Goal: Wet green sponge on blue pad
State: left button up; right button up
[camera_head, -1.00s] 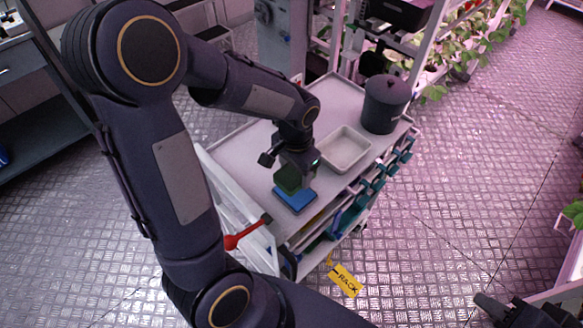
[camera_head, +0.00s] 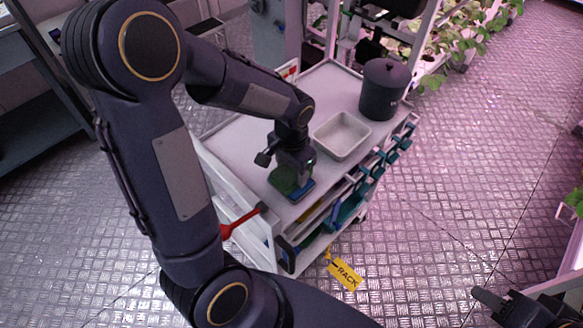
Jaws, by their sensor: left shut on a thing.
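The green sponge (camera_head: 284,180) is in my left gripper (camera_head: 290,170), which is shut on it and points down over the cart top. The sponge is at the blue pad (camera_head: 303,191) and covers most of it. Only the pad's right and front edge shows. I cannot tell whether the sponge touches the pad or hangs just above it. My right gripper (camera_head: 488,302) shows at the lower right corner, away from the cart. Its fingers are partly cut off, and I cannot tell whether it is open.
A pale empty tray (camera_head: 342,136) lies behind the pad on the grey cart top (camera_head: 243,138). A dark lidded pot (camera_head: 384,90) stands at the cart's far right. A red-handled tool (camera_head: 240,221) hangs on the cart's left front. A yellow RACK tag (camera_head: 345,276) hangs below.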

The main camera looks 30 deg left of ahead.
aim_at(292, 170)
pick_arm(q)
jog(key=shift+s+f+b, duration=0.1)
jog(key=shift+f+b, duration=0.4)
jog(key=shift+f, duration=0.1)
dwell(1.5)
notch_tip(292, 170, up, 7)
jog(key=p, duration=0.5)
jog(key=shift+p, duration=0.4)
jog(key=shift+r, duration=0.1)
